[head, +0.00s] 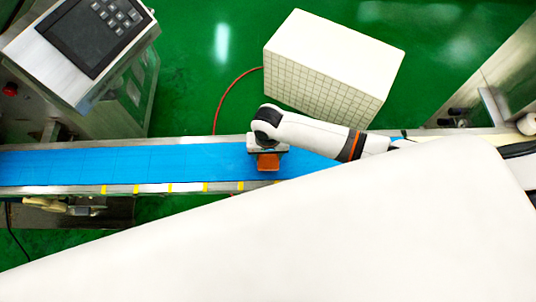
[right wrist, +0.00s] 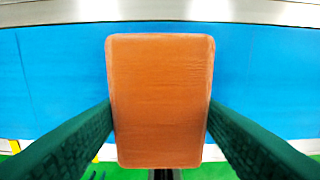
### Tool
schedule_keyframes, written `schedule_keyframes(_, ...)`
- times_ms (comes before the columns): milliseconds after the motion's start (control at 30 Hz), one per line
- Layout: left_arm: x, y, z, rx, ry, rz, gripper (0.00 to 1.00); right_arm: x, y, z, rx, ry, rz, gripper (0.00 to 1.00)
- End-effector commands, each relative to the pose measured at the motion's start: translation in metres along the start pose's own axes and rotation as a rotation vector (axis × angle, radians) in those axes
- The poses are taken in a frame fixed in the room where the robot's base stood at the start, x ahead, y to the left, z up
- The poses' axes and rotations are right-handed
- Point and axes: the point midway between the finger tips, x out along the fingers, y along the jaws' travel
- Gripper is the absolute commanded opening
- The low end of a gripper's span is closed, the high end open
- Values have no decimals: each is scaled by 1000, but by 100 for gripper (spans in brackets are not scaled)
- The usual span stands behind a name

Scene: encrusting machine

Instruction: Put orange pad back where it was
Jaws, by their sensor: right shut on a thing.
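The orange pad (head: 268,161) is a small block with rounded corners, over the blue conveyor belt (head: 120,166) in the head view. My right gripper (right wrist: 158,118) is shut on the pad (right wrist: 160,75), with one dark green finger against each long side in the right wrist view. In the head view the right gripper (head: 267,153) is over the belt, with the pad below its wrist. Whether the pad touches the belt or hangs just above it, I cannot tell. My left gripper is not in view.
A control panel machine (head: 90,50) stands at the upper left. A white box (head: 330,65) with a gridded side stands behind the belt. Metal rails edge the belt, with yellow marks (head: 170,187) on the near one. The belt's left stretch is clear.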

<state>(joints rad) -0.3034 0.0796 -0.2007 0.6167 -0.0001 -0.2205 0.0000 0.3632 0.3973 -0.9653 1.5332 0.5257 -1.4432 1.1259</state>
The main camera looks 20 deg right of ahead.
Motion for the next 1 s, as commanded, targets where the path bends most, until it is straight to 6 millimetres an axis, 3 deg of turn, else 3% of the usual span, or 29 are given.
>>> schedule_keyframes(167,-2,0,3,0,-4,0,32,22,0,0,0,1,-1,40)
schedule_keyframes(567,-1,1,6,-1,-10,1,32,27,0,0,1,1,1,40)
schedule_keyframes(600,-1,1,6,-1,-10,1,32,27,0,0,1,0,1,61)
schedule_keyframes(700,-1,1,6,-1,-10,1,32,26,0,0,0,0,1,78)
schedule_keyframes(1000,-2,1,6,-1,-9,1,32,25,0,0,0,0,0,80)
